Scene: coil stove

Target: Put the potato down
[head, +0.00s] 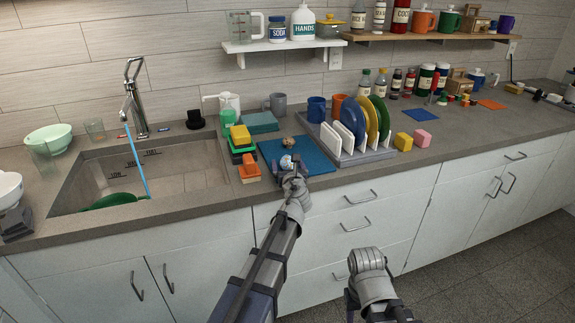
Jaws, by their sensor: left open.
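A small brownish lump that looks like the potato (288,142) lies on the blue mat (318,158) on the counter, right of the sink. My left gripper (288,163) is open over the near part of the mat, just on the near side of the lump. I see a small gap between them, but cannot tell whether they touch. My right gripper (367,261) is low in front of the cabinet drawers, away from the counter things; its jaws are not clear.
The sink (130,170) with a running tap (134,95) is at left. Stacked sponges (240,137) and an orange block (250,168) stand left of the mat. A rack of plates (350,157) stands close on its right.

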